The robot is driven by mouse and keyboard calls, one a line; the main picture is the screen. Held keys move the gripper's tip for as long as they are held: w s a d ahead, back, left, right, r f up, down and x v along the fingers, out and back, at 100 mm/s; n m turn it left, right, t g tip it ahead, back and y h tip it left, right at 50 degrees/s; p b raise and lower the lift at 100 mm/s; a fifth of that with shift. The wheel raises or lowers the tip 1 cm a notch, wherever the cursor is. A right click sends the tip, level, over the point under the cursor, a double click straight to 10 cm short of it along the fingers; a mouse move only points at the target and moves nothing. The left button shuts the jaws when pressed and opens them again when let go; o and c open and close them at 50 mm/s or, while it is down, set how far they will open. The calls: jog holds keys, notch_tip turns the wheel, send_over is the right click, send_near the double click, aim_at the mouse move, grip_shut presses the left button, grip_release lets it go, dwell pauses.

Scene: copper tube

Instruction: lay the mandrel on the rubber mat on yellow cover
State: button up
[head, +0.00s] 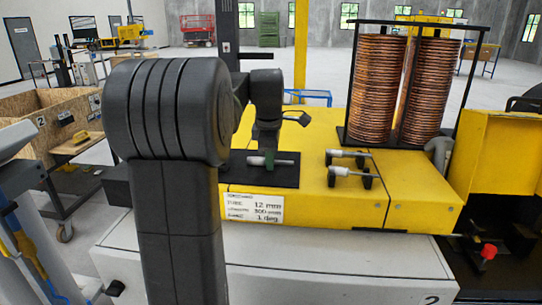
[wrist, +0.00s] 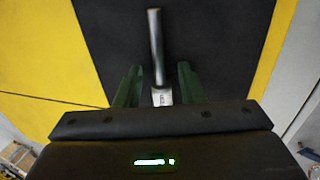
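The mandrel (wrist: 155,45) is a grey metal rod with a thicker end. It lies on the black rubber mat (wrist: 220,40) in the wrist view. In the head view one end of the mandrel (head: 285,162) shows on the mat (head: 236,172), at the left part of the yellow cover (head: 310,203). My gripper (wrist: 158,82) is open, with its green fingers on either side of the mandrel's thick end and a gap on both sides. In the head view my gripper (head: 268,161) is low over the mat. My arm partly hides the mat.
Two rods rest on black stands (head: 351,175) on the cover, right of the mat. A black rack (head: 410,145) with copper coils (head: 375,90) stands behind them. A white label (head: 253,207) is on the cover's front. Bare yellow cover lies between mat and stands.

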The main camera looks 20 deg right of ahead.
jog(key=v, duration=1.3)
jog(key=shift+r, duration=0.4)
jog(key=shift+f, duration=0.1)
jog(key=x, duration=1.3)
jog(key=shift+f, duration=0.1)
jog(key=shift+r+p, duration=0.25)
jog(key=shift+p, duration=0.3)
jog(key=shift+r+p, duration=1.05)
jog(key=shift+r, duration=0.1)
jog(key=shift+f, duration=0.15)
